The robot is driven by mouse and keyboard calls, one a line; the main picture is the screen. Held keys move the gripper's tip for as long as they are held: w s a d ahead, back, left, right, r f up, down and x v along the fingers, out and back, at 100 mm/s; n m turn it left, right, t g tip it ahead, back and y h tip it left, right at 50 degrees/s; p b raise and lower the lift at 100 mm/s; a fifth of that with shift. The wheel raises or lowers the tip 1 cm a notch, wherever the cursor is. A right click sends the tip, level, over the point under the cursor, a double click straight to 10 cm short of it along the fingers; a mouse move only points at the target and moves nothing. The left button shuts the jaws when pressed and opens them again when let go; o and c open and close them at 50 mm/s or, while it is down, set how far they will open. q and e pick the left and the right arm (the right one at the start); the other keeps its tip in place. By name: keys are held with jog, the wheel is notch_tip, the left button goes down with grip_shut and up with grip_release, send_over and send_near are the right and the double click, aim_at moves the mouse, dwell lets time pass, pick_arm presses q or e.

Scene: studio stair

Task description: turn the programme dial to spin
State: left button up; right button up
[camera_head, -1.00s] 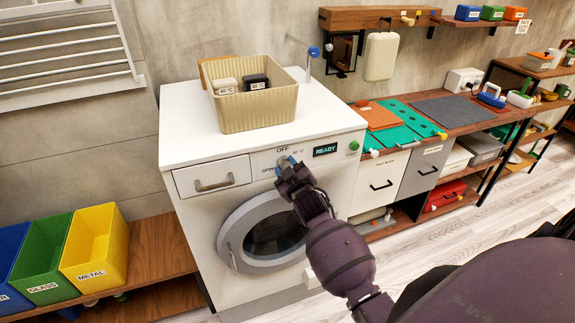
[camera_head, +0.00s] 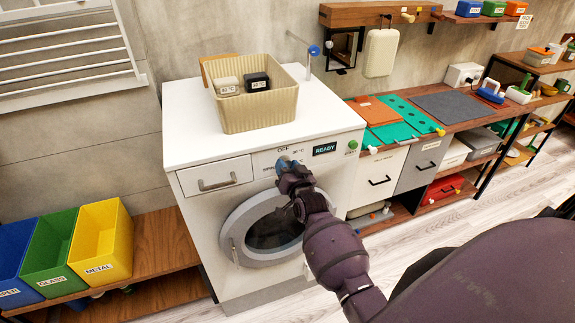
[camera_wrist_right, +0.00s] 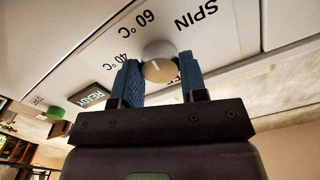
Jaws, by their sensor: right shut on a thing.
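The programme dial (camera_wrist_right: 158,62) is a round, silver-beige knob on the white front panel of the washing machine (camera_head: 190,115). In the wrist view, the printed words SPIN and 60 °C lie beyond it and 40 °C to its left, upside down. Another label behind the fingers is partly hidden. A short pale mark shows on the dial's face; I cannot tell exactly which label it points to. My right gripper (camera_wrist_right: 160,75) has its blue fingers on either side of the dial, shut on it. In the head view my right gripper (camera_head: 285,165) covers the dial. My left gripper is out of view.
A display (camera_head: 325,149) reads READY, with a green knob (camera_head: 352,145) beside it. Below is the round door (camera_head: 238,225). A beige basket (camera_head: 262,112) with two labelled containers stands on top. Coloured bins (camera_head: 101,240) are at left, a workbench (camera_head: 470,118) at right.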

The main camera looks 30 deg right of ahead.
jog(key=shift+m, duration=5.1)
jog(key=o, duration=0.9)
jog(key=b+v, duration=0.1)
jog(key=v, duration=0.9)
jog(key=shift+s, duration=0.4)
